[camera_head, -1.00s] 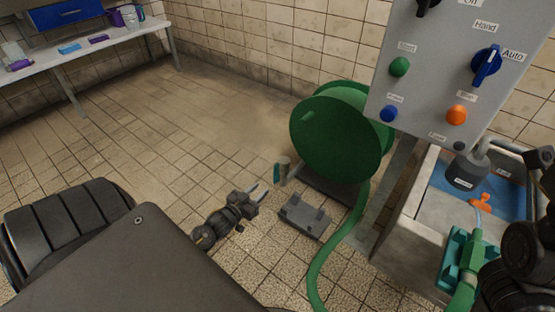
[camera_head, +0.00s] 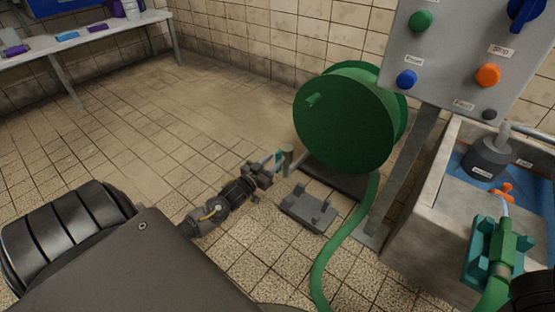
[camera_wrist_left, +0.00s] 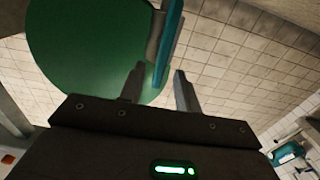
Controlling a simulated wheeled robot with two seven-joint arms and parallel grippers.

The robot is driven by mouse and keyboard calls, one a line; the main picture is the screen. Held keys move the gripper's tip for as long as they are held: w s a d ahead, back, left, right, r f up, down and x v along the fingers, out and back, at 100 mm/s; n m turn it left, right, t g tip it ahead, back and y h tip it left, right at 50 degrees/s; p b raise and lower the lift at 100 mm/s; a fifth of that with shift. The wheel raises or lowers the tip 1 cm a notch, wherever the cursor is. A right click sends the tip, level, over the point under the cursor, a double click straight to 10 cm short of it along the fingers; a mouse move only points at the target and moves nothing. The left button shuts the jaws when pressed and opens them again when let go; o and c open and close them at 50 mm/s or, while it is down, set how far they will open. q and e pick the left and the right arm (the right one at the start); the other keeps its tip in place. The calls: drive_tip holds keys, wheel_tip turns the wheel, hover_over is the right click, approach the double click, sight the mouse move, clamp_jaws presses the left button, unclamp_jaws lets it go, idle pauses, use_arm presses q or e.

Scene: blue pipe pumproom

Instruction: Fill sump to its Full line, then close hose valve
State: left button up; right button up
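The sump (camera_head: 440,195) is a grey concrete basin at the right of the head view, with blue water (camera_head: 535,190) inside. A small label sits on its far inner wall, too small to read. The green hose (camera_head: 325,262) runs from the reel along the floor, and a green nozzle (camera_head: 500,245) sits in a teal holder at the sump. A grey post with a teal lever (camera_wrist_left: 170,45), likely the hose valve, stands by the reel. My left gripper (camera_head: 278,162) is open there; in the wrist view the lever's near end lies between its fingertips (camera_wrist_left: 160,82).
The green hose reel (camera_head: 345,120) stands behind the valve post. A grey floor bracket (camera_head: 308,208) lies just right of my left gripper. A control panel (camera_head: 455,60) stands above the sump. A bench (camera_head: 85,35) is far left; the floor between is clear.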

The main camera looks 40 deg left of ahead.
sight(276, 159)
use_arm(q)
drive_tip(key=shift+w+b, duration=0.6)
drive_tip(key=shift+w, duration=1)
clamp_jaws()
